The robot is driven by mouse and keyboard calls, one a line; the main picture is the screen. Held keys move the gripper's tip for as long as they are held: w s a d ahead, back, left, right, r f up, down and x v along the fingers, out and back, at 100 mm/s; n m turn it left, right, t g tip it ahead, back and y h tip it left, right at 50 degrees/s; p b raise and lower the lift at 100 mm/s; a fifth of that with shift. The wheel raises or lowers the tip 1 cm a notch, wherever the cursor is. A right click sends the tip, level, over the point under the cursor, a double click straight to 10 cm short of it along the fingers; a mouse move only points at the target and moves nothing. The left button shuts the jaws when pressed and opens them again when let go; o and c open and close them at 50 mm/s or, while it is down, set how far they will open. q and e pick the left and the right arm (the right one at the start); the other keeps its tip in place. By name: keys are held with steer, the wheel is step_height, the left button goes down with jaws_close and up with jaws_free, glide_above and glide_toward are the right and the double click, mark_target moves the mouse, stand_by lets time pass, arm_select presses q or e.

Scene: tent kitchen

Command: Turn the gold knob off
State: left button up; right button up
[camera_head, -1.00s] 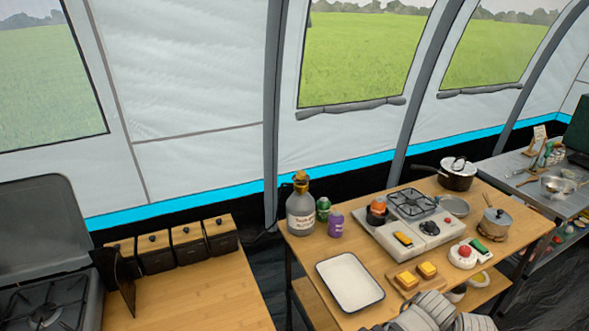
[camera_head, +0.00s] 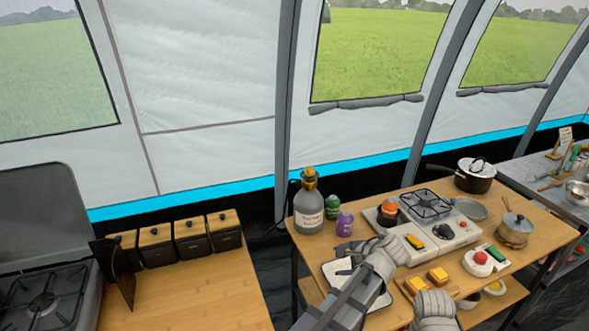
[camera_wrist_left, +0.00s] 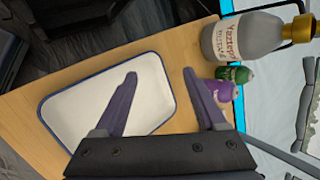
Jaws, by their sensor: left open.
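The gold knob (camera_head: 309,178) sits on top of a grey gas bottle (camera_head: 307,212) with a pale label, at the back left of the wooden table. In the left wrist view the gold knob (camera_wrist_left: 299,28) is at the top right, partly cut by the frame edge, on the bottle (camera_wrist_left: 245,37). My left gripper (camera_head: 340,259) is over the white tray, in front of the bottle and apart from it. In the left wrist view its two dark fingers (camera_wrist_left: 160,75) are spread with nothing between them.
The white tray (camera_wrist_left: 85,105) lies below my left gripper. A purple jar (camera_head: 345,223) and a green jar (camera_head: 332,207) stand right of the bottle. A stove (camera_head: 440,235) stands further right. A counter (camera_head: 200,290) is at the left, across a gap.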

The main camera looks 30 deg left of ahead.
mark_target(312, 173)
arm_select(q)
steer(key=w+a+r+m+t+y+b, duration=0.1)
steer(key=w+a+r+m+y, duration=0.1)
steer(key=w+a+r+m, duration=0.2)
steer(key=w+a+r+m+t+y, duration=0.2)
steer(key=w+a+r+m+y, duration=0.1)
steer(key=w+a, duration=0.3)
steer(key=w+a+r+m+t+y+b, duration=0.1)
steer(key=w+a+r+m+y, duration=0.2)
steer(key=w+a+r+m, duration=0.2)
steer(key=shift+w+a+r+t+b, duration=0.2)
steer(key=shift+w+a, duration=0.1)
steer(key=shift+w, duration=0.4)
steer(key=shift+w+a+r+t+b, duration=0.1)
steer(key=shift+w+a+r+t, duration=0.15)
steer(key=shift+w, duration=0.45)
steer(key=shift+w+a+r+m, duration=0.2)
steer(key=shift+r+m, duration=0.1)
steer(key=shift+m, duration=0.2)
steer(key=shift+x, duration=3.85)
steer(key=shift+r, duration=0.1)
jaws_close()
